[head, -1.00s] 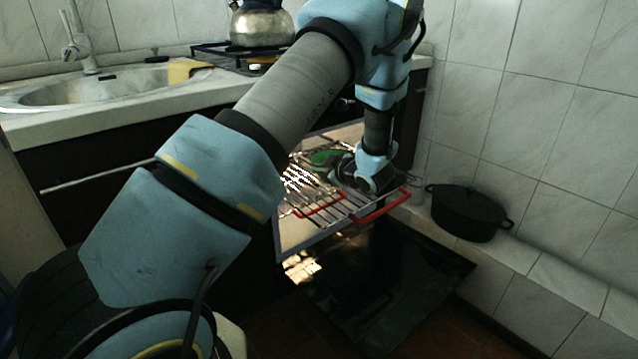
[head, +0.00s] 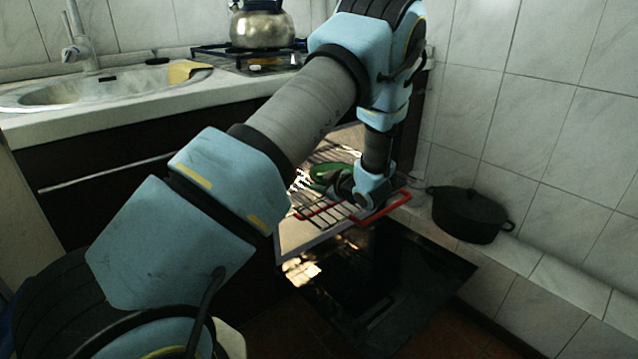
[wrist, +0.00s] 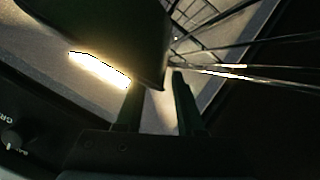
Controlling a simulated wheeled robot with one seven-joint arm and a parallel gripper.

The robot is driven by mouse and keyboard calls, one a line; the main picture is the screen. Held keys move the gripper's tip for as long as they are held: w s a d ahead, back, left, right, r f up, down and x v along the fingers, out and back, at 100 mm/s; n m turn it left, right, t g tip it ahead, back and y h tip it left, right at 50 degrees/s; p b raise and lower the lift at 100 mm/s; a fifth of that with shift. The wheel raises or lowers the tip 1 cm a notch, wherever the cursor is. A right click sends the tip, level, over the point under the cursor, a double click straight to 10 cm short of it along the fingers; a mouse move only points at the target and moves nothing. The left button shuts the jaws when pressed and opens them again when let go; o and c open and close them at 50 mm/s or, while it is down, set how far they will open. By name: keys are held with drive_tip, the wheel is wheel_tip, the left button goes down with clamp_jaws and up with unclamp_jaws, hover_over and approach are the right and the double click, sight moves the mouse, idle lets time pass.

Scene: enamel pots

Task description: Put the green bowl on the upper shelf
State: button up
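The green bowl (head: 321,170) is among the oven's wire racks, partly hidden behind my gripper. My gripper (head: 342,184) is at the bowl's near right side and appears shut on its rim, as the two moved together. In the wrist view, the bowl (wrist: 110,35) is a dark curved shape at the top, with its edge between the fingers (wrist: 157,90). The contact itself is too dark to see clearly. A wire rack (head: 335,213) with red front edges is drawn out of the oven. I cannot tell clearly which rack is the upper shelf.
The open oven door (head: 385,290) lies low in front. A black pot (head: 470,215) stands on the tiled ledge at right. A steel kettle (head: 262,27) is on the hob above, and a sink (head: 95,88) is at left. Rack wires (wrist: 240,68) run close beside my fingers.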

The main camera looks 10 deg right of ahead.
drive_tip(key=shift+r, duration=0.1)
drive_tip(key=p+v, duration=0.1)
drive_tip(key=v, duration=1.1)
drive_tip(key=w+a+r+m+g+h, duration=0.4)
drive_tip(key=a+r+m+g+h, duration=0.15)
drive_tip(key=a, duration=0.45)
drive_tip(key=s+a+r+m+g, duration=0.2)
drive_tip(key=s+a+m+g, duration=0.4)
drive_tip(key=s+a, duration=1.2)
drive_tip(key=shift+s+a+r, duration=0.35)
drive_tip(key=shift+a, duration=0.6)
drive_tip(key=shift+y, duration=0.25)
